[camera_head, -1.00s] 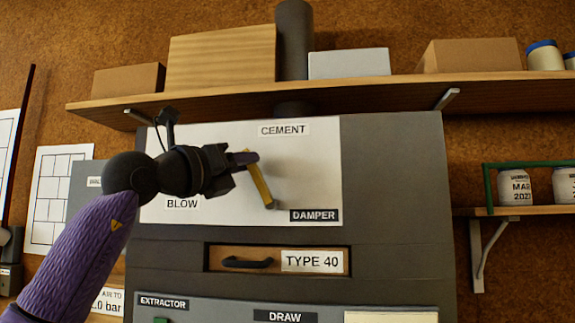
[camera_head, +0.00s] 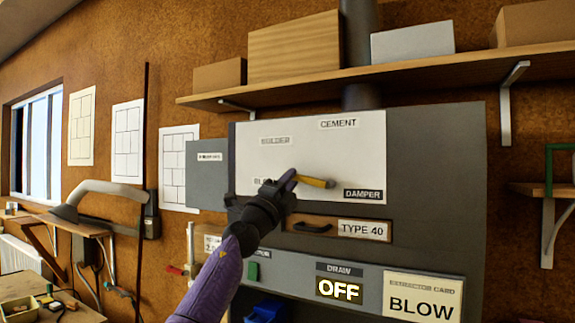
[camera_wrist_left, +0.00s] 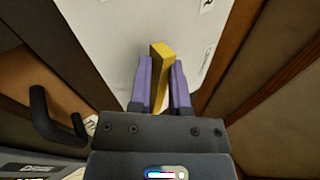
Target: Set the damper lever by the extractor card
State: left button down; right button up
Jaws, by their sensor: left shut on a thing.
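The yellow damper lever (camera_head: 317,182) is on a white plate (camera_head: 360,160) marked DAMPER. It lies almost level, its free end to the left, by the BLOW label (camera_head: 262,181), which my gripper partly hides. A CEMENT label (camera_head: 338,123) is at the upper right and a blurred label (camera_head: 275,140) at the upper left. The extractor card (camera_head: 421,300) at lower right reads BLOW. My left gripper (camera_head: 290,180) is shut on the lever's free end. In the left wrist view its purple fingers (camera_wrist_left: 160,85) flank the yellow lever (camera_wrist_left: 161,55). My right gripper is not in view.
Below the plate is a drawer (camera_head: 313,227) with a dark handle, labelled TYPE 40. The DRAW display (camera_head: 338,289) reads OFF, with a green button (camera_head: 253,271) to its left. A shelf (camera_head: 420,75) with boxes runs above the plate.

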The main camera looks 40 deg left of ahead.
pick_arm(q)
jog(key=f+n+y, duration=0.1)
jog(key=n, duration=0.1)
jog(key=n+y, duration=0.2)
jog(key=shift+f+p, duration=0.35)
jog(key=shift+n, duration=0.3)
jog(key=c, duration=0.6)
grip_release()
jog(key=shift+f, duration=0.1)
